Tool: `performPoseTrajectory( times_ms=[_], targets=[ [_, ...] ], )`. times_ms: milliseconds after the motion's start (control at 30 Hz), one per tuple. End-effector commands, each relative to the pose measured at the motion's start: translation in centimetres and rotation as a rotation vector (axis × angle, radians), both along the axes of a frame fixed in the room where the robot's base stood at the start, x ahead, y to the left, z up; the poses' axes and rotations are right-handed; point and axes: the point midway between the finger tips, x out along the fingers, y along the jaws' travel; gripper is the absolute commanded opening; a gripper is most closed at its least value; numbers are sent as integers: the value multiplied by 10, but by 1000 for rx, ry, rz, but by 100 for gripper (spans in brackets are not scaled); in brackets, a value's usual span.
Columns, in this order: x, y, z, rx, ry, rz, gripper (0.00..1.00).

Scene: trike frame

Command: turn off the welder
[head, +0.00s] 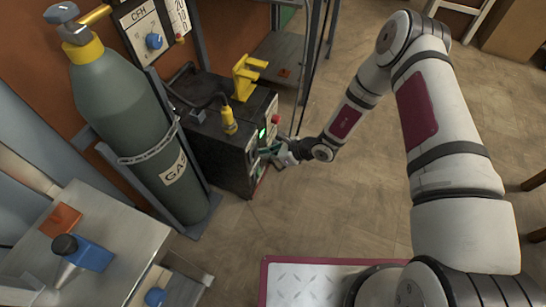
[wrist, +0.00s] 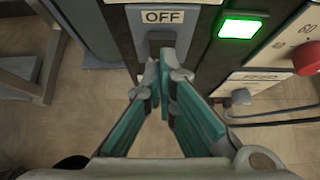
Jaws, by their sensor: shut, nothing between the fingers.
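The welder (head: 213,146) is a black box standing on the floor beside the gas cylinder. My gripper (head: 265,150) is at its front panel. In the wrist view a white OFF label (wrist: 163,16) sits above a grey switch (wrist: 159,36) on the panel. A green light (wrist: 240,28) is lit to the right of the label. My gripper's teal fingers (wrist: 164,62) are closed together with nothing between them. Their tips are just below the switch in the picture and cover its lower part. I cannot tell whether they touch it.
A green gas cylinder (head: 130,120) stands left of the welder. A red knob (wrist: 307,57) is on the panel at right, with cables (wrist: 275,115) below it. A yellow torch (head: 229,121) and yellow bracket (head: 245,76) are on top of the welder. The floor (head: 320,215) in front is clear.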

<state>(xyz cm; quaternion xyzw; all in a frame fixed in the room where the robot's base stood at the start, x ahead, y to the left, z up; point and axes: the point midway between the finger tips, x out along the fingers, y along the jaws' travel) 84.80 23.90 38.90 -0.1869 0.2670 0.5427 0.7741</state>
Motion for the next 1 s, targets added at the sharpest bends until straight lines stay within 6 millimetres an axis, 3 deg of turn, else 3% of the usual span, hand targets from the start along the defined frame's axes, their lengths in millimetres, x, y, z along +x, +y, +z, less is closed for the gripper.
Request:
performPoseTrajectory(
  times_ms=[767, 1000],
  targets=[
    [3, 7, 4, -63, 23, 1, 0],
    [3, 7, 13, -62, 22, 1, 0]
  ],
)
